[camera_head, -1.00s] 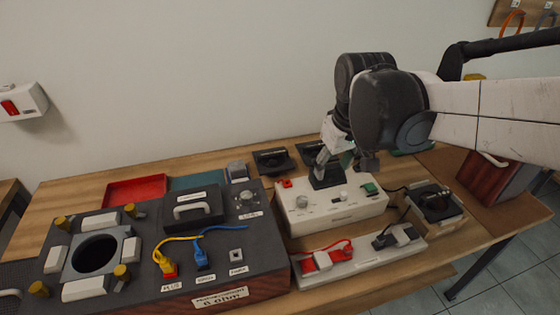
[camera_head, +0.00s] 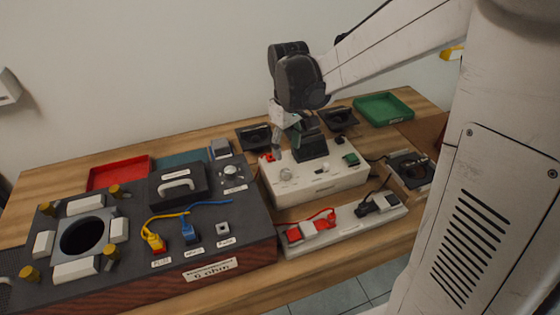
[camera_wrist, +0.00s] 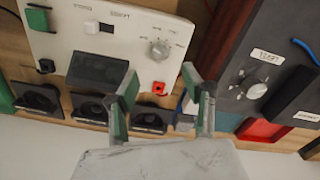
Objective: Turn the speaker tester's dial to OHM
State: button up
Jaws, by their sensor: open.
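The speaker tester (camera_head: 335,183) is a white box on the table. Its round grey dial (camera_head: 286,174) is near the front left of the top face. In the wrist view the dial (camera_wrist: 159,49) has small printed marks around it, too small to read, so I cannot tell its setting. A dark slanted display block (camera_wrist: 98,68) stands on the tester. My gripper (camera_wrist: 159,78) is open and empty, with its fingers apart. The dial appears beyond the fingertips, in line with the gap. In the head view my gripper (camera_head: 279,140) is above the tester's rear left; its fingertips are partly unclear.
A dark speaker box (camera_head: 246,245) with cables stands left of the tester. A power strip (camera_head: 345,228) lies in front. A red tray (camera_head: 118,172) and green tray (camera_head: 383,106) are behind. Black speaker parts (camera_wrist: 93,110) lie behind the tester.

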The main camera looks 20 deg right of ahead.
aim_at(285, 172)
notch_tip(285, 172, down, 10)
jog(key=shift+r+b, duration=0.1)
jog(key=shift+b, duration=0.4)
jog(key=shift+c, duration=0.3)
grip_shut()
jog(key=shift+m, duration=0.3)
jog(key=m+b, duration=0.2)
jog(key=m, duration=0.1)
jog(key=shift+m, duration=0.3)
jog(key=shift+a+m+b, duration=0.1)
jog(key=shift+m+b, duration=0.6)
jog(key=shift+m, duration=1.6)
